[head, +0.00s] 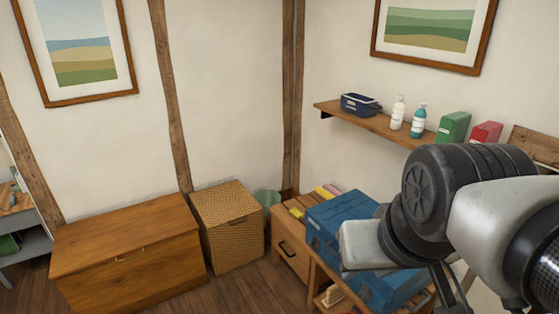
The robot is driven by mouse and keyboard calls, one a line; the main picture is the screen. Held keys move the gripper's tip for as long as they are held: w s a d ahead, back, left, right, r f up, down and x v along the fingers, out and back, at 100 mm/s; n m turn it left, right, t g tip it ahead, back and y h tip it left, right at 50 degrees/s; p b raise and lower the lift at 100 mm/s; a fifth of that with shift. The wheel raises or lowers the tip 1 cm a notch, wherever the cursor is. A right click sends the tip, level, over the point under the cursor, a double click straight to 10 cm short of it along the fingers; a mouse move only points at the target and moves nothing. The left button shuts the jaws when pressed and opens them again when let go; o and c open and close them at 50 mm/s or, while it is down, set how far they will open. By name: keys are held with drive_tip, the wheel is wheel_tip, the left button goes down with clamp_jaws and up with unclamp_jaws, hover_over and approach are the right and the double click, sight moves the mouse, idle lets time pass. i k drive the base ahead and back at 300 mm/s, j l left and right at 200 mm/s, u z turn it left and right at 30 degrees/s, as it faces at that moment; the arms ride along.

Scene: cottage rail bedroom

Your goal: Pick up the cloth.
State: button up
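I cannot pick out a cloth with certainty in the head view. Small yellow and pink items (327,192) lie at the back of a low wooden cabinet (291,262), too small to identify. My arm comes in from the right and covers part of the cabinet top. My gripper (452,292) is at the lower right, in front of a blue crate (335,222). Only dark slim parts of it show, and its fingertips are cut off or hidden, so its opening cannot be read.
A wooden chest (125,250) and a wicker basket (228,225) stand along the wall, with a green bin (266,198) behind. A wall shelf (370,123) holds a blue container (359,105), two bottles, and green and red boxes. Some wooden floor (242,292) is clear.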

sight(298, 215)
drive_tip(key=z, duration=0.55)
drive_tip(key=i+j+z, duration=0.15)
drive_tip(key=z, duration=0.25)
drive_tip(key=i+j+z, duration=0.1)
drive_tip(key=j+z, duration=0.45)
drive_tip(key=z, duration=0.2)
drive_tip(key=j+z, duration=0.25)
drive_tip(key=j, duration=0.3)
drive_tip(key=i+j+z, duration=0.1)
drive_tip(key=j+z, duration=0.2)
drive_tip(key=j, duration=1)
drive_tip(key=k+j+z, duration=0.1)
drive_tip(key=j, duration=1.25)
drive_tip(key=k+j+z, duration=0.1)
drive_tip(key=j, duration=0.55)
